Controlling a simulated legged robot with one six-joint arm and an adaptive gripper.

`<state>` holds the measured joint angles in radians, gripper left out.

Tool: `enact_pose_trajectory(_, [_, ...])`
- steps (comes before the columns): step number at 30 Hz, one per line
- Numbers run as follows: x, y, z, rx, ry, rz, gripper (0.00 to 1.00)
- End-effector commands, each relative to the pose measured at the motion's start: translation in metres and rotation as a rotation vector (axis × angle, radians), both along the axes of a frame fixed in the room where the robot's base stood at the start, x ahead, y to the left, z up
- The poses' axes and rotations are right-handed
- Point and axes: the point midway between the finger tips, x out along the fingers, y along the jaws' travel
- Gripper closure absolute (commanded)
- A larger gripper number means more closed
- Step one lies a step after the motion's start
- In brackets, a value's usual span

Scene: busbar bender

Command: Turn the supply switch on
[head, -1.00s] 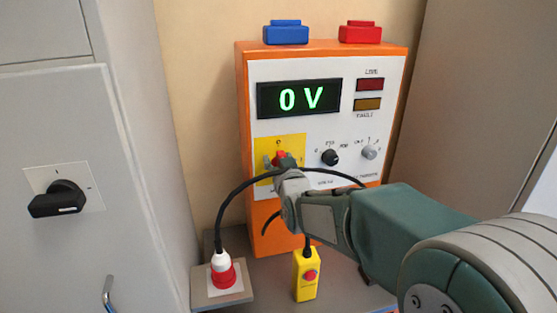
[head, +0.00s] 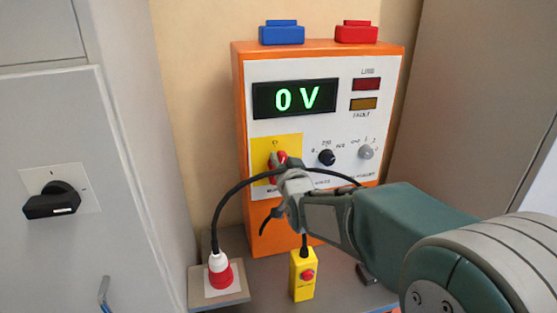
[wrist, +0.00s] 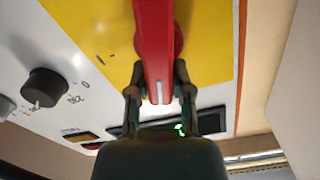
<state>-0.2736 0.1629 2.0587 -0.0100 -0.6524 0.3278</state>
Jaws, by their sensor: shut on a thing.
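The supply switch is a red handle (head: 273,173) on a yellow plate (head: 290,143), low on the left of the orange-edged panel's white face. In the wrist view the red handle (wrist: 153,45) runs down between the fingers over the yellow plate (wrist: 206,40). My gripper (head: 281,164) is at the handle and hides part of it and its markings. In the wrist view my gripper (wrist: 158,90) has one finger on each side of the handle's end and is shut on it. The display (head: 295,98) reads 0 V in green.
A black knob (head: 326,157) and a grey knob (head: 366,152) sit right of the switch. The red lamp (head: 366,84) and amber lamp (head: 364,104) look dark. A black cable (head: 218,208) loops to a red-white plug (head: 220,270). A yellow button box (head: 303,275) stands below.

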Motion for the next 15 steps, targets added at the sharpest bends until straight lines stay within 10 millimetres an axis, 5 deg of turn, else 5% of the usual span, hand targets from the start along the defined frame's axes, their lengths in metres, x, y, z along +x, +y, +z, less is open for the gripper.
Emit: enact_pose_trajectory(15, [0.0025, -0.0105, -0.0101, 0.468, 0.142, -0.002, 1.0])
